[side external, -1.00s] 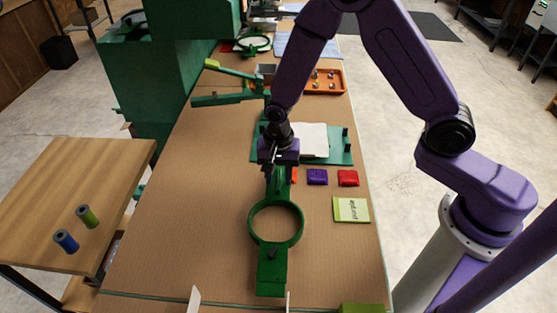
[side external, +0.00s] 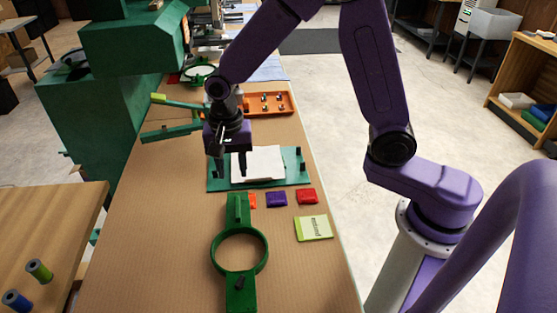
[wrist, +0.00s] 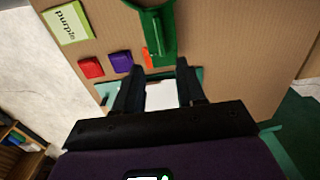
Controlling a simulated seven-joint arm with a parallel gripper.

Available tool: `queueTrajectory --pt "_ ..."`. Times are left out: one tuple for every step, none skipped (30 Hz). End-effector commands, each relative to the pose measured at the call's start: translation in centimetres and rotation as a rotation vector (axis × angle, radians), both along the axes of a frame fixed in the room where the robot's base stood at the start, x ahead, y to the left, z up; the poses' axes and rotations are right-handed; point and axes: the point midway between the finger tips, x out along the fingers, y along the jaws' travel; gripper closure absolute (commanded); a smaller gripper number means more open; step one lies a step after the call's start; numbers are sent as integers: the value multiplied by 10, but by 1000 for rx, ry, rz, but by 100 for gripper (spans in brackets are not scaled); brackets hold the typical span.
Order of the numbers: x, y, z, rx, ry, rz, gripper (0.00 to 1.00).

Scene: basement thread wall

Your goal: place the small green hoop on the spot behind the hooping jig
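A green hoop with a flat handle at each end (side external: 266,256) lies on the brown table in the foreground. One end of it shows at the top of the wrist view (wrist: 161,38). A smaller green-rimmed hoop with a white centre (side external: 198,73) is at the far end; I cannot tell which is the task's small hoop. A green board with white sheets (side external: 293,169), apparently the hooping jig, lies mid-table. My gripper (side external: 231,168) is above the board's left part, pointing down. Its fingers (wrist: 160,90) are apart and empty, with white sheet visible between them.
Orange, purple (side external: 276,199) and red (side external: 307,196) blocks and a "purple" card (side external: 313,228) lie right of the near hoop. An orange tray (side external: 270,104) is behind the board. A green lever device (side external: 172,131) stands left. Table left of the near hoop is clear.

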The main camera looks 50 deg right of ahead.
Motion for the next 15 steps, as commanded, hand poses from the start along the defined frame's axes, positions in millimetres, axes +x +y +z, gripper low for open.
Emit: queueTrajectory --pt "0 0 0 0 0 1 60" --pt "0 0 0 0 0 4 60" --pt "-1 0 1 1 -1 13 60" --pt "-3 0 2 1 -1 25 60" --pt "-5 0 3 1 -1 43 60" --pt "-8 -1 5 1 -2 75 60" --pt "-12 -1 7 1 -3 107 60" --pt "-16 -2 10 2 -3 143 60" --pt "-22 -3 13 2 -5 200 60" --pt "-28 -4 16 3 -6 248 60" --pt "-33 -5 19 3 -6 298 60" --pt "-42 -7 23 4 -8 367 60" --pt "-48 -9 25 5 -9 418 60" --pt "-54 -11 28 4 -9 469 60" --pt "-63 -13 31 4 -10 538 60"
